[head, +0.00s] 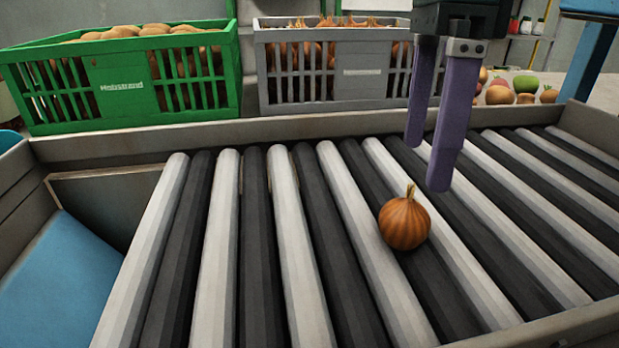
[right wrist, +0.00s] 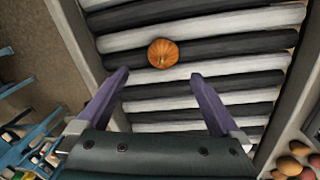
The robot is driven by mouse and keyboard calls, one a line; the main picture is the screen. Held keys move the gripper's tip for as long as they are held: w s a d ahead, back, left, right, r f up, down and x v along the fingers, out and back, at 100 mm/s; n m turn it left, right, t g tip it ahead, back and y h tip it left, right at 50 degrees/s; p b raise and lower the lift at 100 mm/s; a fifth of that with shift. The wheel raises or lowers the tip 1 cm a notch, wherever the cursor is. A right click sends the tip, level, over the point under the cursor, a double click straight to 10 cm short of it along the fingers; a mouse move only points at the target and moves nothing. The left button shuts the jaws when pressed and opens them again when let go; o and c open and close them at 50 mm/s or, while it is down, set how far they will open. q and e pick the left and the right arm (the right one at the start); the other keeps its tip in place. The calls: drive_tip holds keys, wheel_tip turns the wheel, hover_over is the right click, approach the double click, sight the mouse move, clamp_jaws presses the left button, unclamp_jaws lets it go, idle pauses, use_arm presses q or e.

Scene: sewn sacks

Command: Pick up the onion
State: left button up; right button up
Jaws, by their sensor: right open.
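The onion (head: 405,222) is orange-brown with a short stem and rests on the roller conveyor (head: 225,250), right of the middle in the head view. In the right wrist view the onion (right wrist: 163,53) lies beyond the fingertips, nearer the left finger's side. My right gripper (head: 430,168) is open and empty, its purple fingers pointing down above the rollers, just behind and right of the onion. It also shows open in the right wrist view (right wrist: 158,78). Nothing is between the fingers. My left gripper is out of view.
A green crate (head: 125,85) of potatoes and a grey crate (head: 330,68) of onions stand behind the conveyor's back rail (head: 230,130). Loose vegetables (head: 510,90) lie at the back right. Other rollers are clear. A blue surface (head: 60,280) lies at the left.

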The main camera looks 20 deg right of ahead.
sight(411, 207)
wheel_tip(411, 207, down, 2)
drive_tip(key=shift+s+a+f, duration=0.1)
drive_tip(key=shift+s+f, duration=0.05)
wheel_tip(411, 207, down, 6)
drive_tip(key=shift+r, duration=0.15)
drive_tip(key=c, duration=1.5)
